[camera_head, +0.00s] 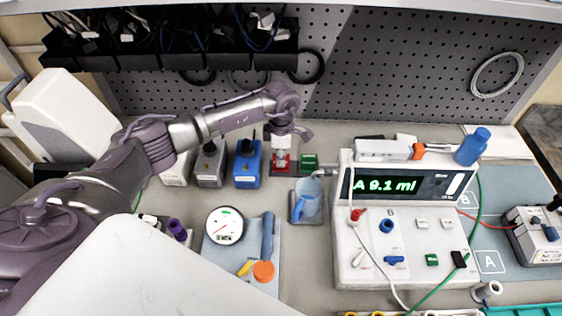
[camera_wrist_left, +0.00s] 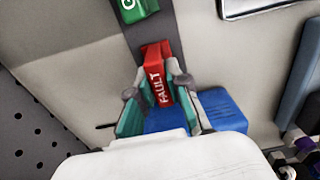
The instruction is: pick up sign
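A red sign (camera_wrist_left: 155,88) with the word FAULT shows in the left wrist view, between the two fingers of my left gripper (camera_wrist_left: 160,98). The fingers lie close along both its sides; I cannot tell whether they press on it. In the head view my left gripper (camera_head: 282,149) points down over the red sign (camera_head: 281,167), which stands at the back of the bench. A green sign (camera_head: 309,160) stands just right of it and also shows at the top of the left wrist view (camera_wrist_left: 134,8). My right gripper is not in view.
A blue box (camera_head: 247,166) and a grey box (camera_head: 210,168) stand left of the red sign. A pegboard (camera_head: 400,70) rises behind.

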